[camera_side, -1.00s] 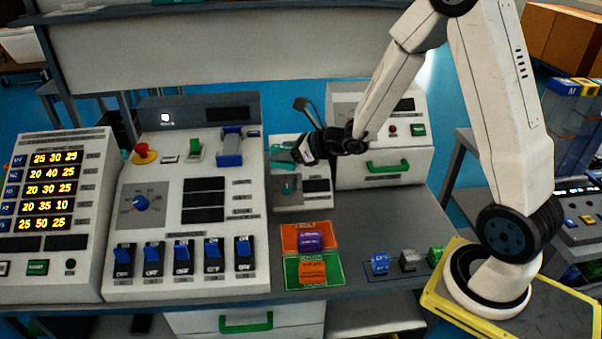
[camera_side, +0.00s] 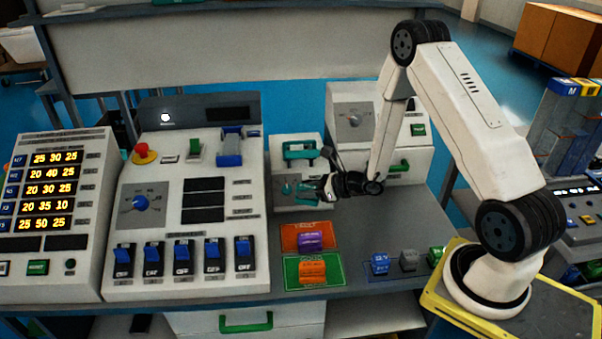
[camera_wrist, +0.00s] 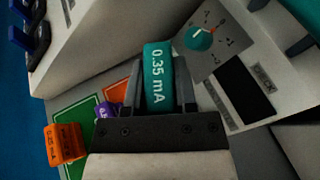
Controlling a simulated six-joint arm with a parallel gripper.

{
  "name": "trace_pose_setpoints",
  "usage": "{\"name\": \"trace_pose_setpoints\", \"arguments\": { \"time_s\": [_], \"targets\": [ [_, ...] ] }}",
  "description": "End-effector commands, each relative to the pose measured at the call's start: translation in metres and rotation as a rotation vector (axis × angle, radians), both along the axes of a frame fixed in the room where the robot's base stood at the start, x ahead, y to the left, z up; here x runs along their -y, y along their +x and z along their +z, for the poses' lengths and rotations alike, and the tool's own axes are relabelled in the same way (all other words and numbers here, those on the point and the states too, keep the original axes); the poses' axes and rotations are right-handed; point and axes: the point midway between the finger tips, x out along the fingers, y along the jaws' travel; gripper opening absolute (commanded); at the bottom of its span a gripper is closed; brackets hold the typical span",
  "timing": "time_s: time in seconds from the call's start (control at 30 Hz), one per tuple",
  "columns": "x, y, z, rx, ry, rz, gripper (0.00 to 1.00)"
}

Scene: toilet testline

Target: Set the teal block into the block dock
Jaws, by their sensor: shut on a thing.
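The teal block, marked 0.35 mA, stands between the two fingers of my gripper in the wrist view (camera_wrist: 158,75). My gripper (camera_side: 318,188) is shut on it, above the front of a small white instrument (camera_side: 313,184) in the side view. There the block is small and partly hidden by the fingers. This instrument has a teal U-shaped fixture (camera_side: 300,147) on its top and a teal knob, which shows in the wrist view (camera_wrist: 199,38). I cannot tell for certain which part is the block dock.
A purple block (camera_side: 310,241) sits on an orange panel and an orange block (camera_side: 312,271) on a green panel, in front of the instrument. Blue, grey and green blocks (camera_side: 380,263) stand to the right. A switch console (camera_side: 155,225) stands left. Bare grey table lies right of the panels.

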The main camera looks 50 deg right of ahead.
Motion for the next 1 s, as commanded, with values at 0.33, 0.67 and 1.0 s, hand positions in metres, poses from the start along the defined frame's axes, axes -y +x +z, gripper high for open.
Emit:
{"name": "trace_pose_setpoints", "arguments": {
  "time_s": [0.33, 0.67, 1.0],
  "targets": [
    [0.0, 0.0, -0.011, -0.002, 0.001, -0.001, 0.0],
    [0.0, 0.0, -0.041, -0.001, 0.002, -0.001, 0.0],
    [0.0, 0.0, -0.047, 0.0, 0.001, 0.0, 0.0]
  ]
}}
